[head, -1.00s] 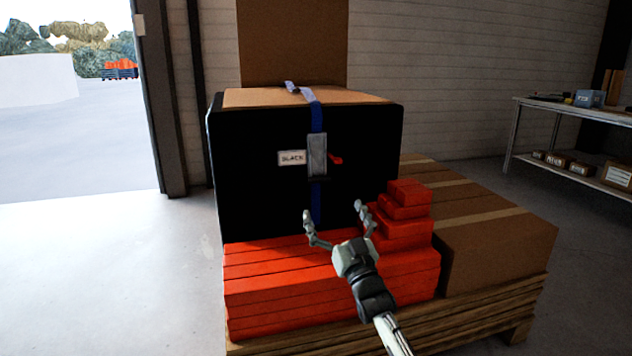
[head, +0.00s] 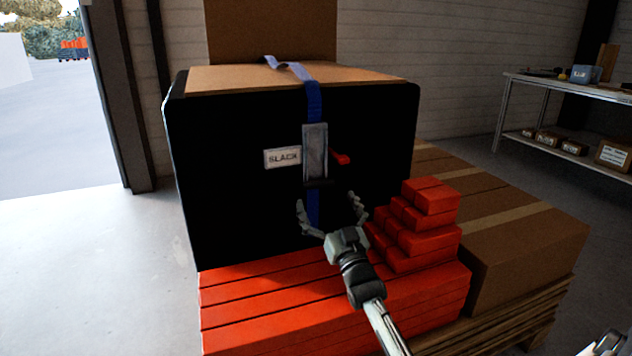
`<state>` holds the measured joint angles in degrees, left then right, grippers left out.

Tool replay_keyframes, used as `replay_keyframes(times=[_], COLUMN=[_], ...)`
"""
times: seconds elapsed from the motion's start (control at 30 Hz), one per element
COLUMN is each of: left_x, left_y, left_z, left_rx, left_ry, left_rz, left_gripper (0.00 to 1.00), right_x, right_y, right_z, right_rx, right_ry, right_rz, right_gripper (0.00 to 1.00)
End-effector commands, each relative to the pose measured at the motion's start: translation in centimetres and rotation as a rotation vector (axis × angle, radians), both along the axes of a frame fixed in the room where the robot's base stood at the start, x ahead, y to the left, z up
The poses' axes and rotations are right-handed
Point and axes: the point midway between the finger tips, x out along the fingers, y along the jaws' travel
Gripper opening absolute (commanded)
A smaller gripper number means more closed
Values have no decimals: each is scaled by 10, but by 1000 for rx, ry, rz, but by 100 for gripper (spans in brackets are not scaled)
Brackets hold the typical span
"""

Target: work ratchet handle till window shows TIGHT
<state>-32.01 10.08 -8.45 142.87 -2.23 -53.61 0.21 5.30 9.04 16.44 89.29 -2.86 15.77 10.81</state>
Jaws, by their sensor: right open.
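A grey ratchet (head: 315,150) sits on a blue strap (head: 313,102) that runs over the top and down the front of a large black-fronted box (head: 235,205). A white window (head: 282,158) left of the ratchet reads SLACK. A short red lever (head: 341,158) sticks out on the ratchet's right side. My right gripper (head: 329,207) is open and empty below the ratchet, its fingers spread to either side of the lower strap in the picture. I cannot tell how far it is from the box front.
Red-orange blocks (head: 260,300) lie under and in front of the box, with a stepped stack (head: 430,196) at its right. Brown cartons (head: 525,250) rest on a wooden pallet (head: 485,330). A shelf table (head: 590,90) stands at back right. Floor at left is clear.

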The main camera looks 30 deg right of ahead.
Motion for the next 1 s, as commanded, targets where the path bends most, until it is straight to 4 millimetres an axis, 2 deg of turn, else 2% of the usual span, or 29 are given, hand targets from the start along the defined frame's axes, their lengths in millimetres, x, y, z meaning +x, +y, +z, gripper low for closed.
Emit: replay_keyframes(times=[0.1, 0.3, 0.7, 1.0], left_x=[2, 5, 6, 6], left_y=[-3, -6, -7, -7], left_z=[2, 7, 8, 8], left_rx=[-6, -15, -19, -19], left_ry=[-16, -41, -49, -49], left_rz=[-4, -11, -13, -13], left_gripper=[0, 0, 0, 0], right_x=[20, 43, 50, 50], right_y=[-5, -10, -12, -12], right_z=[10, 19, 22, 22], right_rx=[-1, -2, -1, 0], right_ry=[-4, -2, -1, -1], right_rz=[0, 1, 1, 0], right_gripper=[100, 100, 99, 62])
